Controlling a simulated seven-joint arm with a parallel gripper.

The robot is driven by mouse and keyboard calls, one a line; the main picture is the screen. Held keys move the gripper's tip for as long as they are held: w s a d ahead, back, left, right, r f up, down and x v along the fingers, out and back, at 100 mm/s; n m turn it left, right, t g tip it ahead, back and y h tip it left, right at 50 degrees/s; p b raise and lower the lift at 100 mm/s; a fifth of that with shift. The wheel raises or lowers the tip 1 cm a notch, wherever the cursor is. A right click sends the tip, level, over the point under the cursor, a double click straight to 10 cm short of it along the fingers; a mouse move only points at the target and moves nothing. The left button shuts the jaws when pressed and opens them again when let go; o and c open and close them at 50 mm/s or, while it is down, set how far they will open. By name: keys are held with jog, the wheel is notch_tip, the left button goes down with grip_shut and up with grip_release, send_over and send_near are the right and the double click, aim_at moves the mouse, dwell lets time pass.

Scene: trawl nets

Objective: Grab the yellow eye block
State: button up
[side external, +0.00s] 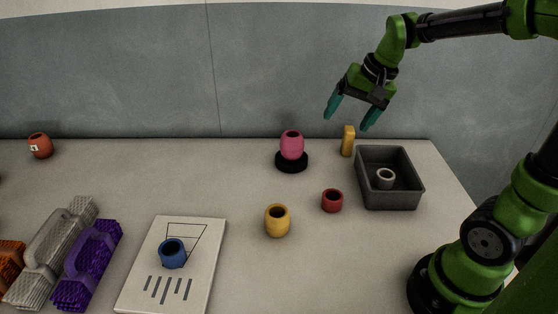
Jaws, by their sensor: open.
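A small yellow-orange block (347,141) stands upright near the back edge of the table, just left of the grey bin. No eye or hole can be made out on it at this size. A rounder yellow barrel-shaped piece (277,224) with a dark opening on top stands nearer the front. My gripper (348,118) is open and empty, with its two teal fingers pointing down. In the picture it appears over the upright yellow block, with one finger to each side; its exact height and depth cannot be told.
A grey bin (408,195) holding a whitish ring (385,178) stands right of the block. A pink barrel (292,145) on a black base (292,165) stands left of it. A dark red ring (332,201) lies in front. Brushes and a marked board (205,285) lie left.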

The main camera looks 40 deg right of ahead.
jog(key=w+d+f+m+g, duration=0.25)
jog(key=w+d+m, duration=0.4)
jog(key=d, duration=0.45)
jog(key=m+g+h, duration=0.1)
jog(key=m, duration=0.6)
send_over(348, 140)
jog(key=d, duration=0.2)
notch_tip(348, 140, down, 4)
notch_tip(348, 140, up, 2)
jog(key=w+d+m, duration=0.1)
jog(key=w+m, duration=0.1)
jog(key=m, duration=0.3)
jog(key=shift+g, duration=0.35)
jog(key=f, duration=1.1)
jog(key=shift+s, duration=0.25)
jog(key=shift+s+a+f, duration=0.1)
jog(key=shift+a+f, duration=0.1)
jog(key=shift+f, duration=1.2)
jog(key=shift+a+f, duration=0.2)
jog(key=shift+f, duration=1.2)
jog(key=shift+c, duration=0.3)
